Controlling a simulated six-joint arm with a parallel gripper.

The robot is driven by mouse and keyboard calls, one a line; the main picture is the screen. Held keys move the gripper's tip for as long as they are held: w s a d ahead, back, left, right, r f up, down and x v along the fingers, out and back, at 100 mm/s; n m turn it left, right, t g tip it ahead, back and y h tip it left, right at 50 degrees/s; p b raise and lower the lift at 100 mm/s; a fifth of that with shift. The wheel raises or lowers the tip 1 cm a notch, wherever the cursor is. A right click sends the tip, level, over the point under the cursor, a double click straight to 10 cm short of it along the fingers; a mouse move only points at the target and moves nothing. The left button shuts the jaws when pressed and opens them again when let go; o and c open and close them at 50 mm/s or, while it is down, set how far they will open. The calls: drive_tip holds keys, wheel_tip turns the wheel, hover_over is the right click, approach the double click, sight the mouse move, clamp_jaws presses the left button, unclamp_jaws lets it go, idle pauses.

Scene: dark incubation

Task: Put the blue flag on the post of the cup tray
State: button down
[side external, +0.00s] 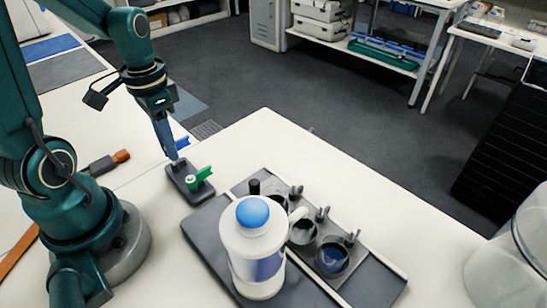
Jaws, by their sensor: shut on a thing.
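The blue flag (183,142) shows at the fingertips of my gripper (173,156). My gripper points down and is shut on the flag, just above the far end of a small dark stand (178,170). I cannot tell whether the flag's lower end is clear of the stand. A green flag (202,175) stands at the near part of the same stand. The cup tray (240,187) is a grey tray to the right, with several dark cups (332,257) in a row. A short black post (254,187) shows near its far left end.
A white bottle with a blue cap (252,211) stands on a dark mat (205,222), partly hiding the tray and cups. Small grey clips (322,213) stand beside the cups. A clear container (510,260) is at the right. An orange-handled tool (108,162) lies left.

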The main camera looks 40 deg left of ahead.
drive_tip(key=shift+r, duration=0.35)
